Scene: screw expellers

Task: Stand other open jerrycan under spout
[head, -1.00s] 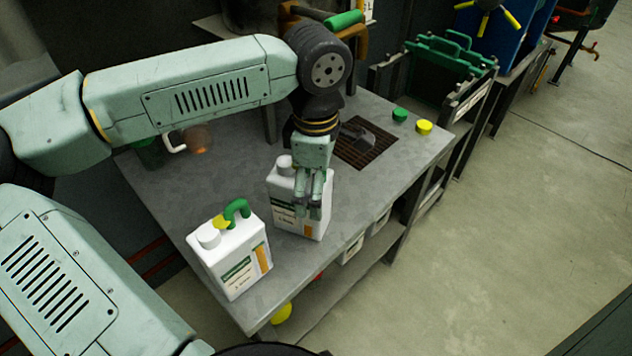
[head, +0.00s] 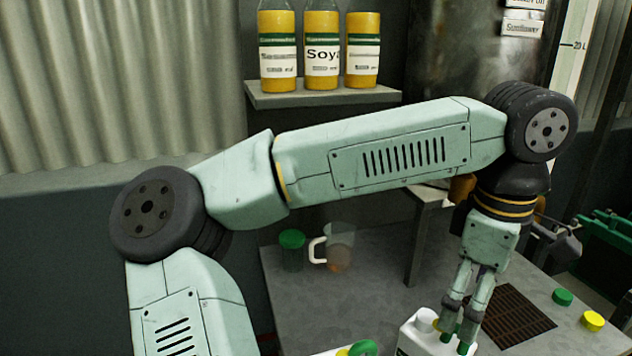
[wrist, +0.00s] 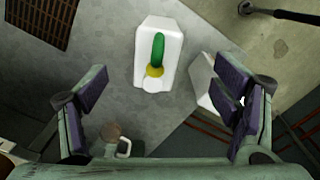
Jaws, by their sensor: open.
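A white jerrycan (head: 413,343) with a green handle stands on the grey table at the bottom of the head view. In the wrist view the same can (wrist: 173,38) shows its green handle and yellow collar between the fingers. My gripper (head: 464,322) is open and points down at this can; I cannot tell whether the fingers touch it. A second white jerrycan (wrist: 202,82) is partly behind a finger in the wrist view. Only its green handle (head: 363,348) and top show in the head view. A dark grey part (head: 556,247) overhangs near the grille; I cannot tell if it is the spout.
A dark grille (head: 517,318) lies in the table, with a green cap (head: 563,297) and a yellow cap (head: 593,321) to its right. Oil bottles (head: 321,50) stand on a wall shelf.

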